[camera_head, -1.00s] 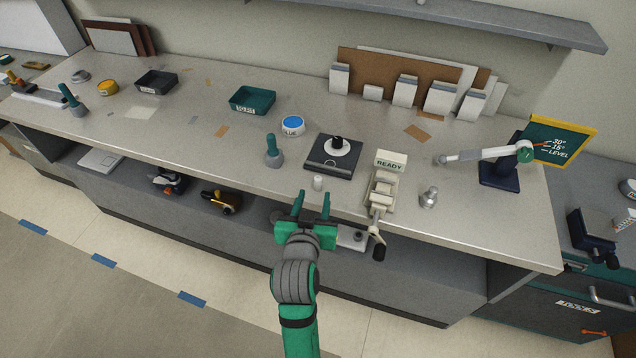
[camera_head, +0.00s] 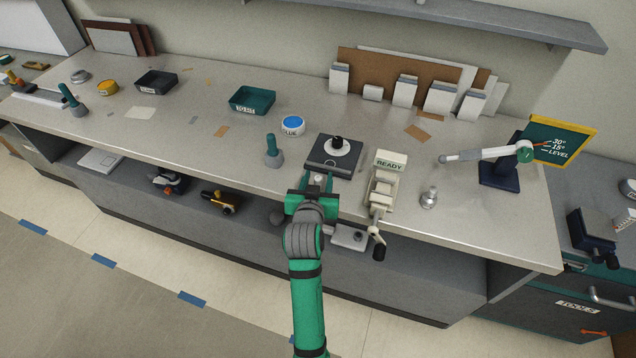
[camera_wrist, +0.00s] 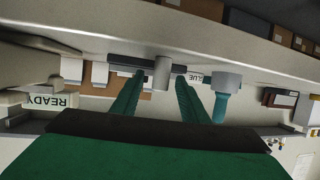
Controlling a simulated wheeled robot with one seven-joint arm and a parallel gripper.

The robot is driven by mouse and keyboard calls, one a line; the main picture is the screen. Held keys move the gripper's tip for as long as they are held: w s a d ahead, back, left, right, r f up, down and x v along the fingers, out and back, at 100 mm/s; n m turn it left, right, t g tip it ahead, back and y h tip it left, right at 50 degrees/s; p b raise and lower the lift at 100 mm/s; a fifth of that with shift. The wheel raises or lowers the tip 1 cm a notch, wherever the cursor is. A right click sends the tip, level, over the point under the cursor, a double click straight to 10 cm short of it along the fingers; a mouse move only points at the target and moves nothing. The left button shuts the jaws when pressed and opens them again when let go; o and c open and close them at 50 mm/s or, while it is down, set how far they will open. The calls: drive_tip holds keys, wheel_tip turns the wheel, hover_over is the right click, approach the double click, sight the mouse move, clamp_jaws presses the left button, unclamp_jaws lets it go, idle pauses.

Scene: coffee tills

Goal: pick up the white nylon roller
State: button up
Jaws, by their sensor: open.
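The white nylon roller (camera_head: 318,178) is a small pale upright cylinder near the front edge of the counter. In the head view it shows between the two fingers of my gripper (camera_head: 319,182), which is open. In the wrist view the roller (camera_wrist: 162,73) looks grey and stands between the fingertips (camera_wrist: 160,84), with a gap visible on each side. The fingers hide part of its surroundings in the head view. I cannot tell how far it lies between the fingers in depth.
A dark square plate with a white disc and black knob (camera_head: 334,157) stands just behind the roller. A green-topped grey tool (camera_head: 273,152) stands to the left. The cream READY device (camera_head: 384,185) with a crank is close on the right, beside a small metal piece (camera_head: 429,198).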

clamp_jaws()
drive_tip(key=shift+r, duration=0.1)
